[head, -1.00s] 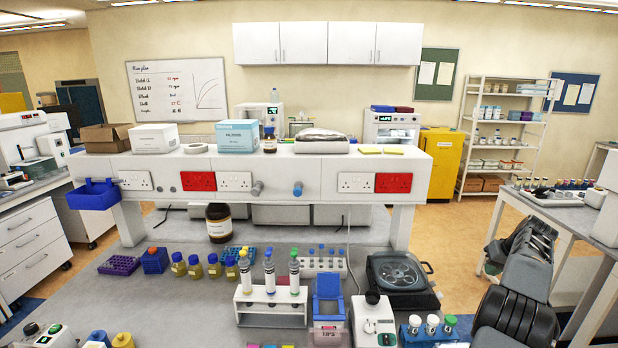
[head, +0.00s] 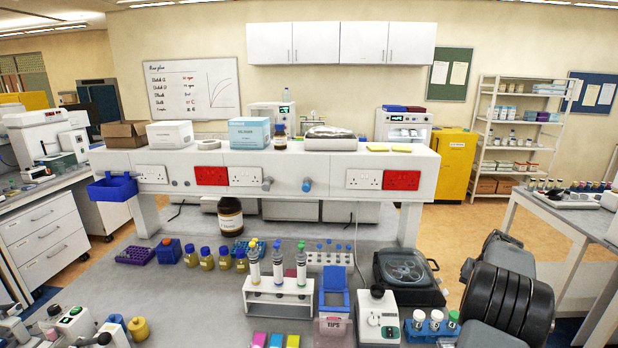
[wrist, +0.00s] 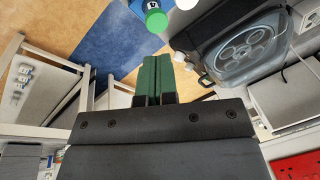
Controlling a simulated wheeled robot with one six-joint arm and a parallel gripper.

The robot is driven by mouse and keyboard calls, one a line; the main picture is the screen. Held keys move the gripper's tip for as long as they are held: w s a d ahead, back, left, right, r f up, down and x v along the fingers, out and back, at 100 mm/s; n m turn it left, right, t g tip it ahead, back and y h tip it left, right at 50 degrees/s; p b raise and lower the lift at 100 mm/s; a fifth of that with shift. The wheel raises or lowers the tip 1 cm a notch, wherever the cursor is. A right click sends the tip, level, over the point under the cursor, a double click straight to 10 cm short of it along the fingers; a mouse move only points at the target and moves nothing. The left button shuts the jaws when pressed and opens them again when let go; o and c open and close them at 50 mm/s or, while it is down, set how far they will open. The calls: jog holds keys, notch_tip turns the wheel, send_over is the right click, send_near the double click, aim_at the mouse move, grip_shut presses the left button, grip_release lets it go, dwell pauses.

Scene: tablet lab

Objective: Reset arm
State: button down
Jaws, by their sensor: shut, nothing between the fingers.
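My gripper (wrist: 153,76) shows in the wrist view, with its two green fingers together and nothing between them. It points toward the upper part of that picture, apart from anything. In the head view, the dark grey links of my arm fill the lower right, and the fingers cannot be made out there. A green-capped vial (wrist: 156,18) lies beyond the fingertips in the wrist view. The same vial stands in a blue rack (head: 430,331) on the bench in the head view.
A black centrifuge (head: 408,277) with a round lid sits left of my arm. It also shows in the wrist view (wrist: 245,47). A white rack (head: 279,305) with several pipettes stands mid-bench. A side table (head: 570,228) is on the right, with open floor (head: 462,225) before it.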

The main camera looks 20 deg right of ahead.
jog(key=w+a+r+n+b, duration=0.1)
jog(key=a+r, duration=0.1)
jog(key=a, duration=0.8)
jog(key=w+a+r+n, duration=0.1)
jog(key=a, duration=0.8)
jog(key=s+a+r+n+t+b, duration=0.1)
jog(key=s+a+n, duration=0.3)
jog(key=a, duration=0.9)
jog(key=s+a+r+n+t+b, duration=0.1)
jog(key=s+a+n, duration=0.2)
jog(key=a, duration=1)
jog(key=s, duration=0.3)
jog(key=shift+s+a+r+n+b, duration=0.15)
jog(key=shift+s+r+n+b, duration=0.15)
jog(key=shift+r+n+b, duration=0.1)
